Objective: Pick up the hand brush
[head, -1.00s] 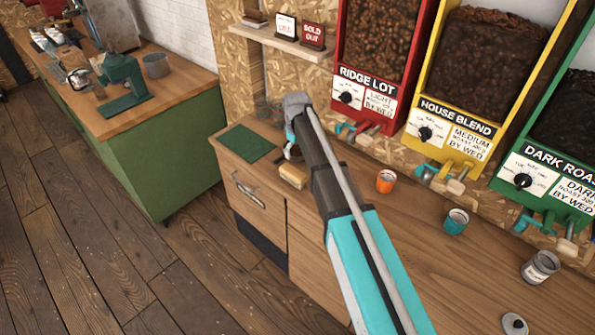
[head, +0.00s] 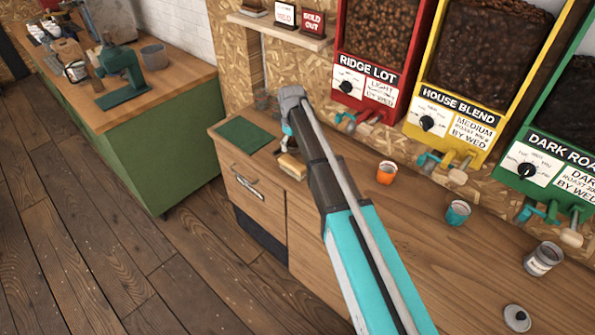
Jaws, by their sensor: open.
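The hand brush (head: 292,166) appears as a small tan block on the wooden counter, just right of a dark green mat. Its finer shape is too small to make out. My gripper (head: 283,149) is at the end of my arm, close above and beside the brush on its far-left side. It is open and holds nothing that I can see. My arm hides part of the gripper and the counter behind it. I cannot tell whether the fingers touch the brush.
The dark green mat (head: 244,135) lies at the counter's left end. An orange cup (head: 386,174), a teal cup (head: 457,214), a grey canister (head: 542,259) and a round lid (head: 517,318) stand to the right. Bean dispensers (head: 448,110) hang behind. A green cabinet (head: 170,160) stands left.

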